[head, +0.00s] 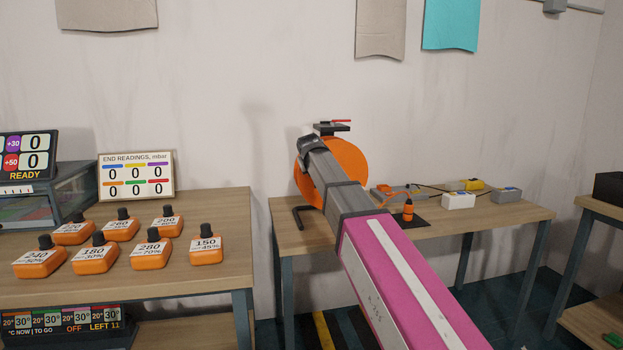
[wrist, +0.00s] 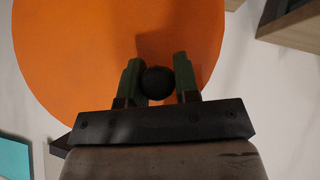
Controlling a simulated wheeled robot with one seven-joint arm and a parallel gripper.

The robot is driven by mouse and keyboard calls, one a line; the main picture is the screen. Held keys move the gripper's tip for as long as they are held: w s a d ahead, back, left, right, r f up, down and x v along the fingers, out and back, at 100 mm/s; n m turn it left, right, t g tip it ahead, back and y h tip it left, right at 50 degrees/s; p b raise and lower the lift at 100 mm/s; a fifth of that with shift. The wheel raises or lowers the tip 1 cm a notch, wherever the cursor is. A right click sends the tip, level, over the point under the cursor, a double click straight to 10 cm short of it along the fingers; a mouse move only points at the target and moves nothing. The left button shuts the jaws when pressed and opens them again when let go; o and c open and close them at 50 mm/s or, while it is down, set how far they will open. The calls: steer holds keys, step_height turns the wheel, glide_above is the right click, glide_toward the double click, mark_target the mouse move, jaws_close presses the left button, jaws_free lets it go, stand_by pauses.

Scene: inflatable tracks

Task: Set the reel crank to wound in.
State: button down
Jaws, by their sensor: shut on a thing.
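The reel is a large orange disc standing on the wooden table in the head view (head: 350,160); it fills most of the wrist view (wrist: 90,50). The crank's round black knob (wrist: 158,83) sits in front of the disc. My gripper (wrist: 158,75) has its two green fingers shut on the knob, one on each side. In the head view my arm covers the gripper, the knob and much of the disc. The crank's arm cannot be made out. A black plate with a red pointer (head: 340,121) shows just above the reel.
The reel's table (head: 470,225) also bears an orange bottle-like thing (head: 408,210), a white box (head: 458,201) and cables at right. A bent black bar (head: 298,216) shows left of the reel. The left table (head: 200,265) holds several orange weights and a readings board (head: 137,177).

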mark_target(335, 154)
steer(key=shift+w+d+r+m+g+y, duration=0.4)
steer(key=shift+d+r+m+y, duration=0.45)
steer(key=shift+d+y, duration=0.5)
steer(key=shift+w+d+r+m+g+y, duration=0.3)
steer(key=shift+d+r+m+y, duration=0.3)
steer(key=shift+d+r+y, duration=0.65)
steer(key=shift+w+d+r+m+g+y, duration=0.4)
steer(key=shift+d+r+m+y, duration=0.4)
steer(key=shift+d+y, duration=0.65)
steer(key=shift+d, duration=0.1)
steer(key=c, duration=0.8)
jaws_free()
steer(key=shift+w, duration=0.1)
steer(key=shift+c, duration=0.2)
steer(key=v, duration=1)
steer(key=shift+s+d+r, duration=0.15)
steer(key=shift+s, duration=0.2)
